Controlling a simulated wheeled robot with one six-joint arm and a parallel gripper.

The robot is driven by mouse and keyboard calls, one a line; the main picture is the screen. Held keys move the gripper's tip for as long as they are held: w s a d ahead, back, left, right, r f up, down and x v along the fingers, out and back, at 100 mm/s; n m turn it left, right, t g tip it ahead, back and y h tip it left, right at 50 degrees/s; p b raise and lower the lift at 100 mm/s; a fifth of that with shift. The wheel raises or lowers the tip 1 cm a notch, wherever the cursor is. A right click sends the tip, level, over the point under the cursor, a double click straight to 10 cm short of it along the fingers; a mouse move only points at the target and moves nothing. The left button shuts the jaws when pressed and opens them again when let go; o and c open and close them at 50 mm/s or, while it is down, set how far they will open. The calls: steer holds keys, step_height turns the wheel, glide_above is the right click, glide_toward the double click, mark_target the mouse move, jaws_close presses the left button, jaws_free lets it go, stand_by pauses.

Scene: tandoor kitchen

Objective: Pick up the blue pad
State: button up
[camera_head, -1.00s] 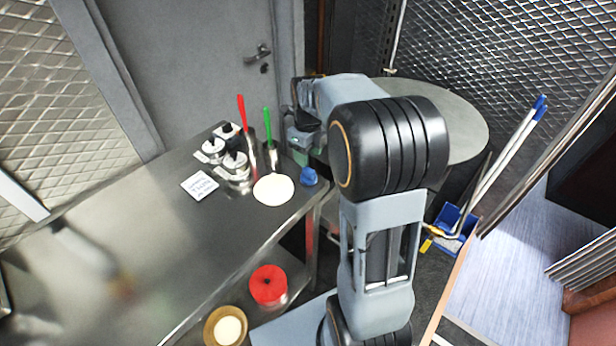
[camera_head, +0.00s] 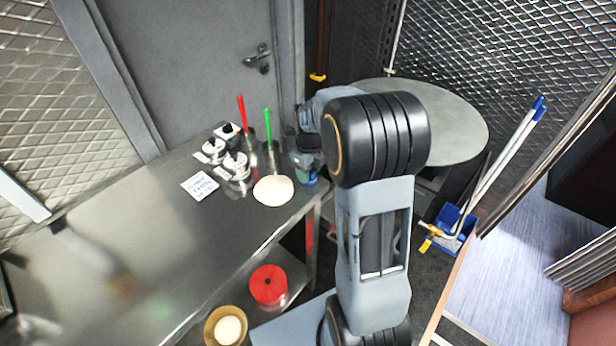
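The blue pad (camera_head: 309,179) is at the right end of the steel counter, just right of the round white dough disc (camera_head: 273,190). Only its lower part shows. My gripper (camera_head: 305,165) is directly over the pad and hides its upper part. I cannot make out the fingertips clearly, nor whether they touch the pad.
On the counter (camera_head: 140,250) stand a red-handled tool (camera_head: 242,112), a green-handled tool (camera_head: 267,122) in a metal cup, metal-lidded containers (camera_head: 236,165) and a printed card (camera_head: 199,186). A red round container (camera_head: 268,285) is on the shelf below. The counter's left part is mostly clear.

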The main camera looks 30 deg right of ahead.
jaws_close()
stand_by(0.3)
steer(key=shift+r, duration=0.45)
step_height(320, 180, up, 2)
steer(key=shift+r, duration=0.15)
steer(key=s+a+r+b, duration=0.1)
steer(key=s+a+r, duration=0.6)
steer(key=s+r, duration=0.3)
steer(key=shift+s+b, duration=0.3)
steer(key=shift+s, duration=0.7)
